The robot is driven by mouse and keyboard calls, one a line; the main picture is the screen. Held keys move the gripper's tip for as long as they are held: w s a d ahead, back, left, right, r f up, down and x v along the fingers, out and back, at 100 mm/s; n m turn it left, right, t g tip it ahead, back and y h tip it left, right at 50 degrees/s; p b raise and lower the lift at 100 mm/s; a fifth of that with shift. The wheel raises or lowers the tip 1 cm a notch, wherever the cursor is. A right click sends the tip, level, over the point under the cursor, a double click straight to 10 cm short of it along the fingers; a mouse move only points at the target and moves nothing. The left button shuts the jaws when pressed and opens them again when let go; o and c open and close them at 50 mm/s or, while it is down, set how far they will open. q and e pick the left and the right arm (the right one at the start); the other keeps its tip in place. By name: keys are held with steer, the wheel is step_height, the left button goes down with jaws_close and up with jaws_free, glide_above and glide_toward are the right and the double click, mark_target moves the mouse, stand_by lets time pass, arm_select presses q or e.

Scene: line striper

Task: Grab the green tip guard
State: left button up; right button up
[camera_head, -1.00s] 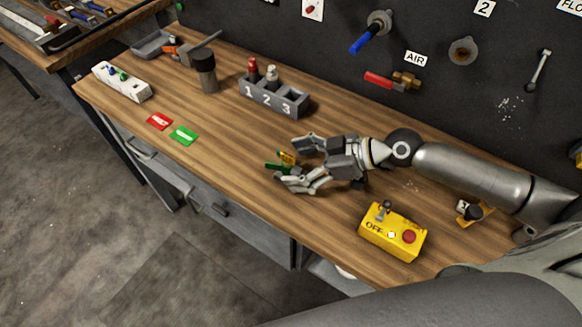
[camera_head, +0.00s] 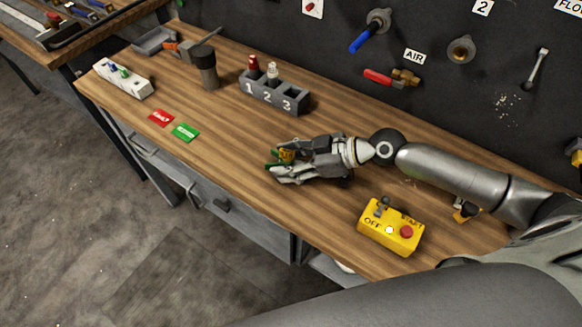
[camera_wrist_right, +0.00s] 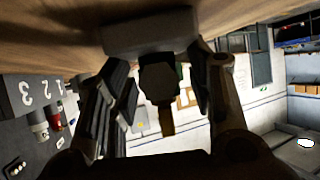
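The green tip guard (camera_head: 271,166) shows as a small green piece at the fingertips of my right gripper (camera_head: 278,164), low over the middle of the workbench. A small yellow part (camera_head: 287,156) shows between the same fingers. The fingers are drawn in around these pieces and hide most of them. In the right wrist view the fingers (camera_wrist_right: 160,80) flank a dark, many-sided piece (camera_wrist_right: 159,82) with a stem; a thin green edge shows beside it. That view is dark, so exact contact is hard to see. My left gripper is not in view.
A yellow switch box (camera_head: 391,228) stands near the bench's front edge, right of the gripper. A grey numbered holder (camera_head: 272,95) stands behind. Red (camera_head: 161,117) and green (camera_head: 185,132) cards lie at left, near a white block (camera_head: 122,81). The bench between cards and gripper is clear.

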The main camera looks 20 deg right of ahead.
steer(key=c, duration=0.3)
steer(key=shift+r+b, duration=0.35)
steer(key=shift+r, duration=0.25)
steer(key=s+r+p, duration=0.2)
steer(key=s+r, duration=0.2)
steer(key=s+a+r+p, duration=0.1)
steer(key=s+r+p, duration=0.1)
steer(key=s+r, duration=0.2)
steer(key=s+r+p, duration=0.2)
steer(key=s+r, duration=0.2)
steer(key=s, duration=0.1)
steer(key=shift+s+a, duration=0.3)
steer(key=shift+s, duration=0.1)
